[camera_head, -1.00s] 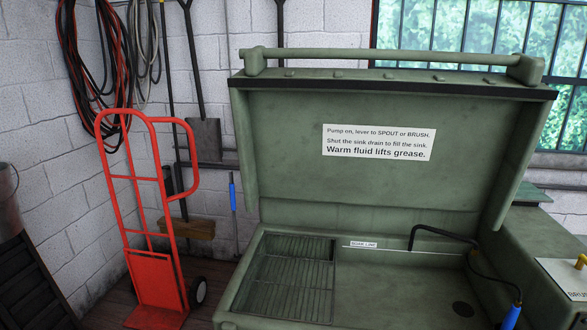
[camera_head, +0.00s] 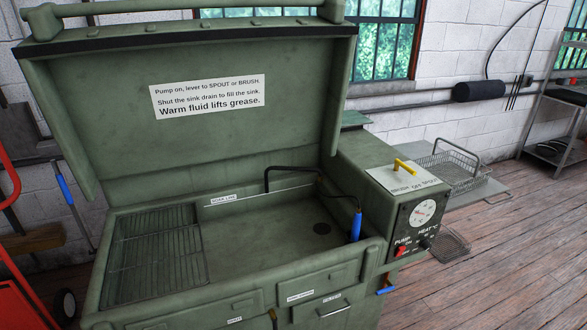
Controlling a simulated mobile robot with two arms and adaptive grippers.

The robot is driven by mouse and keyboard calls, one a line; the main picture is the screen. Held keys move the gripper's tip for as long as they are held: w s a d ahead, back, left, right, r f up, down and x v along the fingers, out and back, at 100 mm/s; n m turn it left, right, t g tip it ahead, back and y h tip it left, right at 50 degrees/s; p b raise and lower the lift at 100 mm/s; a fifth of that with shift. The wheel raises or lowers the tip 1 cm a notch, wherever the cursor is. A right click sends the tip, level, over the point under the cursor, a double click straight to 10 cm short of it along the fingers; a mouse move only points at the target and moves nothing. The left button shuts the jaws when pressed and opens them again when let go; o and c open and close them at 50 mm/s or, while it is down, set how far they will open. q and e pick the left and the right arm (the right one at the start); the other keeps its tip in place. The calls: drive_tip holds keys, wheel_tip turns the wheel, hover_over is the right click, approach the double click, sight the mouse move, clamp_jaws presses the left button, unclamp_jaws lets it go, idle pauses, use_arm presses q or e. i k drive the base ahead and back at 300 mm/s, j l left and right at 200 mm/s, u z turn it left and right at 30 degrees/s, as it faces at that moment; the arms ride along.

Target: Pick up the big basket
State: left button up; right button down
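A grey wire-mesh basket (camera_head: 462,176) with a raised loop handle sits on a metal side shelf (camera_head: 497,192) to the right of the green parts washer (camera_head: 240,185). Its left side is partly hidden behind the washer's control box. A second mesh piece (camera_head: 453,246), perhaps a smaller basket, shows lower down beside the control box, mostly hidden. Which is the big basket cannot be fully judged, but the upper one looks larger. Neither of my grippers is in view.
The washer's lid (camera_head: 200,110) stands open over its sink. The control box (camera_head: 405,205) has a yellow lever, a dial and a red pump switch. A red hand truck (camera_head: 12,290) is at the left edge. Bare wooden floor (camera_head: 520,265) lies at right, with a metal rack (camera_head: 560,125) behind.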

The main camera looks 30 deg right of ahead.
sight(453, 162)
drive_tip(key=z, duration=2.15)
drive_tip(key=u, duration=0.4)
drive_tip(key=i+l+u, duration=0.3)
drive_tip(key=u, duration=0.15)
drive_tip(key=i+l+u, duration=0.2)
drive_tip(key=l+u, duration=0.3)
